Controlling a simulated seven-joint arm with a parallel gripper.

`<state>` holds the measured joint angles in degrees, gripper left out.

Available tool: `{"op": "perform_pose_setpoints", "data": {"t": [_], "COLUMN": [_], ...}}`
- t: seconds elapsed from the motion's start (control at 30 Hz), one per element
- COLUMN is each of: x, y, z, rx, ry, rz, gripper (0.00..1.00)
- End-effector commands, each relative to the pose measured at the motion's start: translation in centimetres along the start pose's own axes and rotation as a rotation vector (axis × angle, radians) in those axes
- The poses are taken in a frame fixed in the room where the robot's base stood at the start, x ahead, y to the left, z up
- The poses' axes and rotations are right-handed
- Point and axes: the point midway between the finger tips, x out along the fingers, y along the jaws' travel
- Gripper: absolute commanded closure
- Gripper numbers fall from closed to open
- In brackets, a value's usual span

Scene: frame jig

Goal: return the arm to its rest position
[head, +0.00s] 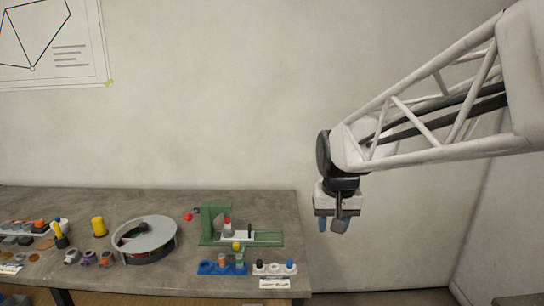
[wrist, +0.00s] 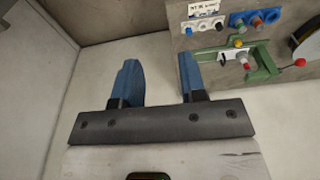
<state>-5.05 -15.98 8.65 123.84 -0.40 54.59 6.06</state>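My gripper (head: 332,224) hangs from my arm to the right of the workbench, beyond its right edge and above the floor. In the wrist view my gripper (wrist: 160,82) shows two blue fingers standing well apart with nothing between them. It is open and empty. The green frame jig (head: 268,239) stands on the bench's right part, clear of the gripper. The jig (wrist: 262,58) also shows at the upper right of the wrist view.
The grey workbench (head: 190,275) holds a blue holder (head: 222,268), a white holder (head: 274,269), a round grey carousel (head: 148,234), a yellow cylinder (head: 99,227) and several small parts at left. A wall stands behind. Space around the gripper is free.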

Motion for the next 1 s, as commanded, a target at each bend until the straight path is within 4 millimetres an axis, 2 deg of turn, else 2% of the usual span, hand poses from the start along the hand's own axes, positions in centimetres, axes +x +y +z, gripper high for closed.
{"op": "perform_pose_setpoints", "data": {"t": [0.03, 0.33, 0.7, 0.83, 1.0], "x": [-0.4, -1.1, -0.4, 0.1, 0.5], "y": [0.5, 2.6, 4.5, 4.9, 5.2], "z": [1.4, 9.1, 18.4, 20.7, 22.3], "rx": [0.002, 0.004, 0.005, 0.005, 0.005], "ry": [0.007, 0.033, 0.064, 0.072, 0.076], "rz": [0.001, 0.005, 0.013, 0.015, 0.017], "gripper": [0.62, 0.62, 0.62, 0.62, 0.62]}}
